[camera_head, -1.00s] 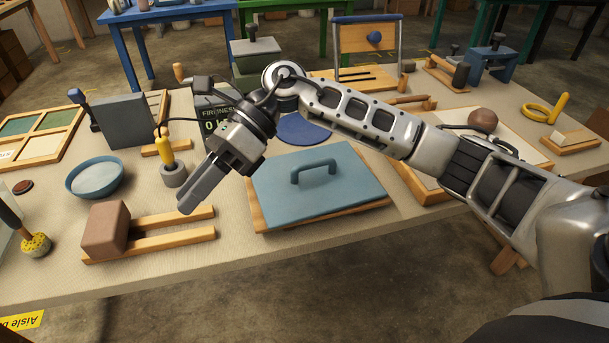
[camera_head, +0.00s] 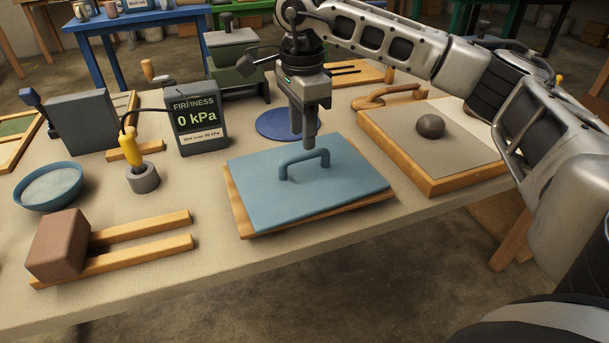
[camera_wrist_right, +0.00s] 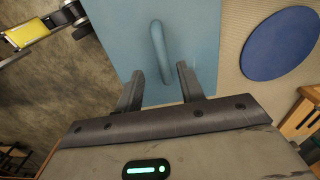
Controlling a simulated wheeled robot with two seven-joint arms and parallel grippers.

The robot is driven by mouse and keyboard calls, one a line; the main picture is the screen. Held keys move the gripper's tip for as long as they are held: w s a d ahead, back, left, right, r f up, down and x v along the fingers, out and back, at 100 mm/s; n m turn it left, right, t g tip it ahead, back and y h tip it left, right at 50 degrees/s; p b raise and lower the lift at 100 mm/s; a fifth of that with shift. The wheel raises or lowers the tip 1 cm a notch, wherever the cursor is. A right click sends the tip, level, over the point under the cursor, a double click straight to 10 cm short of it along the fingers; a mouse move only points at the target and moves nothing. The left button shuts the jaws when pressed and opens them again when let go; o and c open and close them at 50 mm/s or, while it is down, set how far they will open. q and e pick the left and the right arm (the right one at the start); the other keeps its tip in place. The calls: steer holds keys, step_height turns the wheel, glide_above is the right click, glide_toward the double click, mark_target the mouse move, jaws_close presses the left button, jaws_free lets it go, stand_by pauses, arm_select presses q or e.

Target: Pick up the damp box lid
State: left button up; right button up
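The box lid (camera_head: 340,188) is a flat blue-teal slab with an arched handle (camera_head: 318,156) on top. It lies on a wooden-edged base (camera_head: 300,224) near the table's front edge. My right gripper (camera_head: 304,142) points down over the lid's back part, close to the handle. Whether the fingers touch the lid is unclear. I cannot make out my left gripper.
A blue disc (camera_head: 268,124) lies behind the lid. A display reading 0 kPa (camera_head: 197,122) and a yellow-handled tool in a grey holder (camera_head: 132,150) stand left. A brown block (camera_head: 58,245) sits on wooden rails. A tray with a dark ball (camera_head: 430,126) is right.

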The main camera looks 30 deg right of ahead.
mark_target(305, 152)
steer(key=shift+w+d+f, duration=0.1)
steer(key=shift+d+f, duration=0.1)
steer(key=shift+f, duration=1.45)
steer(key=shift+d+f, duration=0.15)
steer(key=shift+f, duration=1.5)
jaws_close()
